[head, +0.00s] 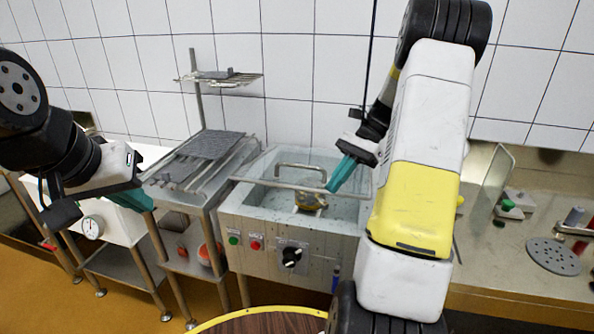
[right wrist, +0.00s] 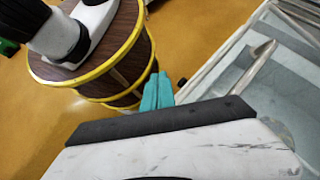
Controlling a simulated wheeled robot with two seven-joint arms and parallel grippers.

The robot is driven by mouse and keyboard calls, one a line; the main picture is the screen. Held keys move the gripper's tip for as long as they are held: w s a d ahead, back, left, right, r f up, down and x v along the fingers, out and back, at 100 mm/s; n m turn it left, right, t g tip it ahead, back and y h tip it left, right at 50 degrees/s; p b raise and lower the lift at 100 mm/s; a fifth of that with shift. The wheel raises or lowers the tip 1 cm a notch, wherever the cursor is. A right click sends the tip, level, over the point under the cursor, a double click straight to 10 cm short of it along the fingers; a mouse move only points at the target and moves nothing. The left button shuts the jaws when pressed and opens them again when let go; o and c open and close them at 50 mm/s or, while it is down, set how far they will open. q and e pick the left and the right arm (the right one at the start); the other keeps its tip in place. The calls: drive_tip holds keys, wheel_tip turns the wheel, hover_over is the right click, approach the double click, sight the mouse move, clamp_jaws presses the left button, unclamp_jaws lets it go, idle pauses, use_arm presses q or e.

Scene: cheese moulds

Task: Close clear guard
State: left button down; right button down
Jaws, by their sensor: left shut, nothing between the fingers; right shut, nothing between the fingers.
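The clear guard (head: 255,172) is a see-through panel over the top of a grey metal machine (head: 262,222). Its front edge runs across the machine's top; I cannot tell whether it rests fully down. A metal bar handle (head: 299,167) shows at the guard and also in the right wrist view (right wrist: 252,66). A yellowish round part (head: 310,201) shows through it. My right gripper (head: 336,183) is shut and empty, teal fingertips at the guard's right front; contact is unclear. Its fingers show in the right wrist view (right wrist: 157,92). My left gripper (head: 140,203) is shut and empty, left of the machine.
A metal stand with a grey mesh rack (head: 210,146) is left of the machine. A counter (head: 510,256) with a perforated disc (head: 553,256) lies right. Buttons and a black knob (head: 291,256) are on the machine's front.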

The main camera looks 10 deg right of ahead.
drive_tip(key=w+a+r+m+h, duration=0.1)
drive_tip(key=w+r+m+h, duration=0.4)
drive_tip(key=w, duration=0.1)
drive_tip(key=m+t+h, duration=0.2)
drive_tip(key=m+h, duration=0.1)
drive_tip(key=m, duration=0.3)
approach(309, 187)
drive_tip(key=f, duration=0.4)
drive_tip(key=s+f, duration=0.1)
drive_tip(key=f, duration=0.1)
drive_tip(key=shift+a+f, duration=0.2)
drive_tip(key=shift+f, duration=0.2)
drive_tip(key=f, duration=0.1)
drive_tip(key=s+f, duration=0.1)
drive_tip(key=f, duration=0.3)
drive_tip(key=shift+s+a+f, duration=0.1)
drive_tip(key=shift+s+a, duration=0.05)
drive_tip(key=shift+a, duration=0.2)
